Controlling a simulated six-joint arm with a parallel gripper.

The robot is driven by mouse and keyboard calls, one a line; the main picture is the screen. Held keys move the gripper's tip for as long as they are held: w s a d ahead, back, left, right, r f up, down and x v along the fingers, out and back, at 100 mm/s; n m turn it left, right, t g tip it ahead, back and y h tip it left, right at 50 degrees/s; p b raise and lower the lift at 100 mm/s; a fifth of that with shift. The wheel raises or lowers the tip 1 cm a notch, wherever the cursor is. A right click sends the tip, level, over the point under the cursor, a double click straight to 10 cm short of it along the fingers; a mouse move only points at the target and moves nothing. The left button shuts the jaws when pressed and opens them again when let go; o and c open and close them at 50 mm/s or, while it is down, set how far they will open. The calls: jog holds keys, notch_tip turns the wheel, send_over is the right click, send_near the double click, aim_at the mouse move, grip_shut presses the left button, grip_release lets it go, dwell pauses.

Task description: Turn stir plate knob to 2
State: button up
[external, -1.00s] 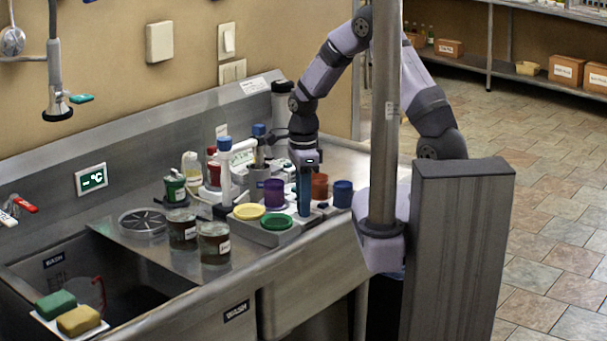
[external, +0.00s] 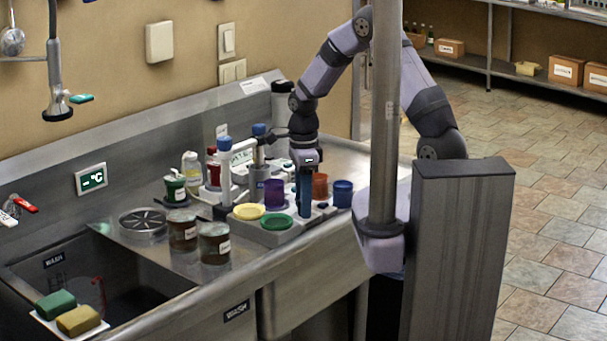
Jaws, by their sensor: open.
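My gripper (external: 304,205) points straight down over the right part of the counter, among the coloured cups. It is open, with its blue fingertips low between the green dish and the orange cup. No knob marking or number 2 is readable, and I cannot tell whether the fingers touch anything.
A yellow dish (external: 249,212), green dish (external: 276,222), purple cup (external: 274,192), orange cup (external: 320,185) and blue cup (external: 342,193) crowd the gripper. Brown jars (external: 214,244) stand to the left, near the sink (external: 130,290). A vertical metal pole (external: 384,120) stands in front.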

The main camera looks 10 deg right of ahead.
jog(key=shift+r+b, duration=1.1)
jog(key=shift+r, duration=2.55)
jog(key=shift+d, duration=0.45)
jog(key=s+d+f+n, duration=0.1)
jog(key=s+d+n, duration=0.3)
jog(key=d+n, duration=0.4)
jog(key=s+d+n, duration=0.5)
jog(key=d+n, duration=0.3)
jog(key=d, duration=0.8)
jog(key=shift+d+f+n, duration=0.15)
jog(key=shift+f+n, duration=0.25)
jog(key=shift+s, duration=0.1)
